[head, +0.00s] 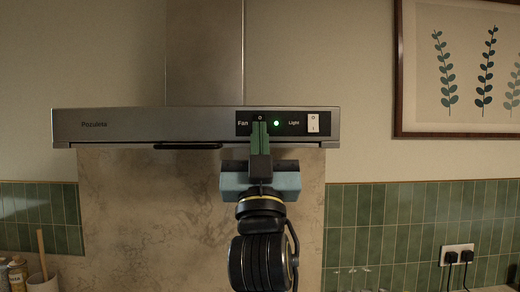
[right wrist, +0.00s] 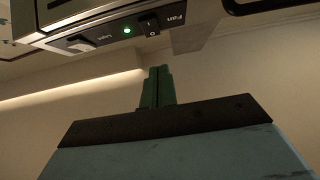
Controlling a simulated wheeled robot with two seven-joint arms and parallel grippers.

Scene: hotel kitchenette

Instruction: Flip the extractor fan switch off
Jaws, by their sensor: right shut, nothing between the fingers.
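The extractor hood (head: 150,125) carries a black control panel at its right end. The black fan switch shows in the right wrist view (right wrist: 149,25), beside the "Fan" label. In the head view my right gripper (head: 260,126) covers most of it, with only a "0" mark clear above the fingertips. A green lamp (head: 276,123) is lit beside it. My right gripper also shows in the right wrist view (right wrist: 158,70); its green fingers are shut and empty. There the fingertips look apart from the switch. I cannot tell the rocker's position. My left gripper is out of view.
The white light switch (head: 313,123) sits right of the fan switch, on the same panel. A dark bar (head: 187,146) runs under the hood's front edge. A framed leaf picture (head: 460,70) hangs at right. Jars and a pot (head: 40,282) stand at lower left.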

